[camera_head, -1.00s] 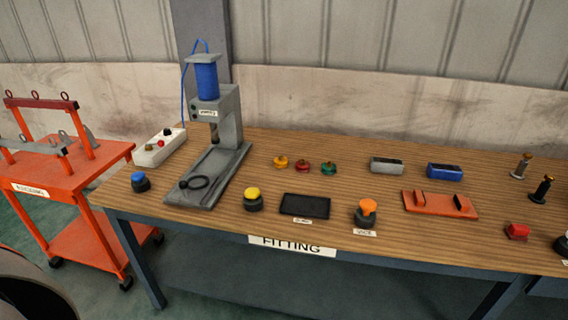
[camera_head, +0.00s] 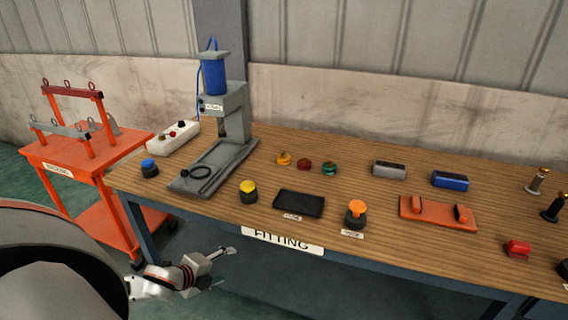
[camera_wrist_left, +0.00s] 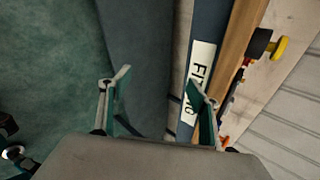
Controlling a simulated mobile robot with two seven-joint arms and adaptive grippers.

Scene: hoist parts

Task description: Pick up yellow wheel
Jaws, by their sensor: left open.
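A small yellow wheel (camera_head: 283,158) lies on the wooden bench top beside a red wheel (camera_head: 304,164) and a green wheel (camera_head: 329,167). Nearer the front edge, a yellow knob-like piece (camera_head: 248,186) sits on a dark round base; it also shows in the left wrist view (camera_wrist_left: 279,48). My left gripper (camera_head: 222,268) is low in front of the bench, left of the FITTING label. In the left wrist view its two fingers (camera_wrist_left: 158,84) are spread and empty, with the bench front beyond them. My right gripper is out of view.
The bench (camera_head: 400,245) has its front edge between my left gripper and the parts. A press (camera_head: 222,130) stands at the back left. A black tray (camera_head: 298,204) and an orange-topped piece (camera_head: 356,211) are near the front. An orange cart (camera_head: 70,165) stands left.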

